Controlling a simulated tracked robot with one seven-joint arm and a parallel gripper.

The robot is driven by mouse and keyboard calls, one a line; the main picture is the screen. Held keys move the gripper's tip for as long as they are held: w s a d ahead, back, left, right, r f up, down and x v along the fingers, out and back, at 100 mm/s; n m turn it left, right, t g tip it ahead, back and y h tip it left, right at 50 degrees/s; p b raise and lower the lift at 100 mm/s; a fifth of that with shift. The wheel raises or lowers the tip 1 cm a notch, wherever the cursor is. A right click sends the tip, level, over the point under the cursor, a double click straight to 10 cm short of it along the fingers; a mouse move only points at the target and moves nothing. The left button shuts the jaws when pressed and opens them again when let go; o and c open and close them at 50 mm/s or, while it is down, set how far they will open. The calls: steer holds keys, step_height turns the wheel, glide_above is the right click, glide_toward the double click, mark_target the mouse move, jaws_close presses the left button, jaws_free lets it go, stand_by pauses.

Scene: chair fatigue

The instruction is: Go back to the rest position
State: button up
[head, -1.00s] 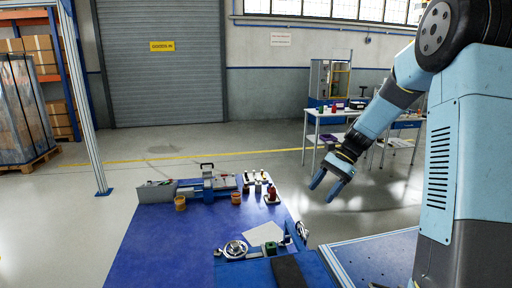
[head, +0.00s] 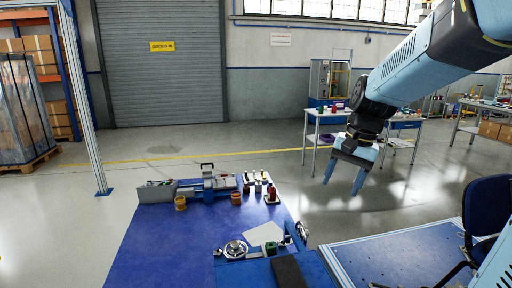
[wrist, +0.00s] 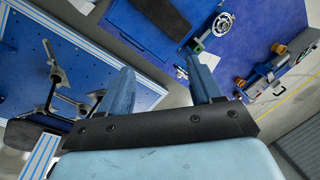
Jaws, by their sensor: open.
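My gripper (head: 345,180) hangs in the air at the right of the head view, beyond the right edge of the blue bench. Its two blue fingers point down and stand apart, with nothing between them. In the wrist view, the fingers (wrist: 160,88) also show spread and empty. My light blue arm reaches in from the upper right.
A blue perforated table (head: 400,252) and dark chair (head: 487,215) stand at right. White tables (head: 325,115) stand behind.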

steer(key=s+d+r+n+t+h, duration=0.1)
steer(key=s+n+t, duration=0.1)
steer(key=s, duration=0.5)
steer(key=s+d+r+n+t+h, duration=0.1)
steer(key=s+r+n+t, duration=0.1)
steer(key=s, duration=0.5)
steer(key=shift+d+r+n+t, duration=0.3)
steer(key=shift+n+t, duration=0.1)
steer(key=shift+n, duration=0.2)
